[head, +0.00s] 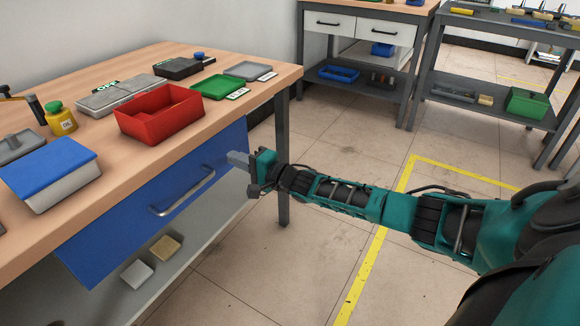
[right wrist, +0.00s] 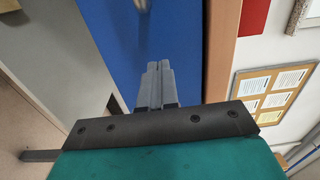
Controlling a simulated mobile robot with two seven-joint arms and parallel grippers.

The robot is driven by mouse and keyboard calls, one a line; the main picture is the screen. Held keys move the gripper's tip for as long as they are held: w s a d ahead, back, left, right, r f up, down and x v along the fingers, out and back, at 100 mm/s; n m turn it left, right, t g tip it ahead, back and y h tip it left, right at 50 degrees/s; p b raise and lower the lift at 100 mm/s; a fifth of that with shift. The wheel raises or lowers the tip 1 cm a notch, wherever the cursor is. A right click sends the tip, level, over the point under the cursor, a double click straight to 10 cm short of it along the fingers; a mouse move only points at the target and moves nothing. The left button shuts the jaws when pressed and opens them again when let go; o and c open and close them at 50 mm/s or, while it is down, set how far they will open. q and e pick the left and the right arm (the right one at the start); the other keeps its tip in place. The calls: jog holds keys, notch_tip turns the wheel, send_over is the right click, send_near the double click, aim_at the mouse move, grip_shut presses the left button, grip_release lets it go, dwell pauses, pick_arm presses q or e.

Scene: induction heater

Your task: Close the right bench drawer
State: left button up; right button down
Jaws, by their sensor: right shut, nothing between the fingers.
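The blue drawer front (head: 125,222) sits under the wooden top of the near bench, with a silver bar handle (head: 182,192) across it. Its top edge runs close beneath the bench edge; I cannot tell whether a small gap remains behind it. My right gripper (head: 236,159) is shut and empty, in front of the drawer front near its right end, to the right of the handle. In the right wrist view the closed fingertips (right wrist: 158,66) point at the blue front (right wrist: 185,60); contact cannot be told. My left gripper is not in view.
The bench top (head: 240,110) holds a red bin (head: 160,116), a blue-lidded box (head: 52,175), a green tray (head: 217,87) and other items. A grey bench leg (head: 283,165) stands behind my gripper. Another bench (head: 360,30) stands behind. The tiled floor between is clear.

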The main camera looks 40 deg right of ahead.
jog(key=p+v, duration=0.3)
jog(key=v, duration=0.8)
jog(key=s+a+f+n+g, duration=0.1)
jog(key=s+a+f+n, duration=0.25)
jog(key=a, duration=0.25)
jog(key=s+a+f+n+g, duration=0.1)
jog(key=s+a+f+n, duration=0.1)
jog(key=s+a, duration=0.3)
jog(key=s+a+f+n+g+h, duration=0.1)
jog(key=s+a+n+g+h, duration=0.4)
jog(key=s+n, duration=0.6)
pick_arm(q)
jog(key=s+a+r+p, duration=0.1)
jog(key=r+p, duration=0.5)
jog(key=p, duration=0.1)
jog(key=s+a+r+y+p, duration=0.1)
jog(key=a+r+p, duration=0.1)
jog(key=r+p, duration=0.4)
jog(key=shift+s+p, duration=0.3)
jog(key=shift+p, duration=0.3)
pick_arm(e)
jog(key=s+d+r+t, duration=0.1)
jog(key=s+d+r, duration=0.1)
jog(key=r, duration=0.7)
jog(key=shift+s+r, duration=0.2)
jog(key=shift+s, duration=0.4)
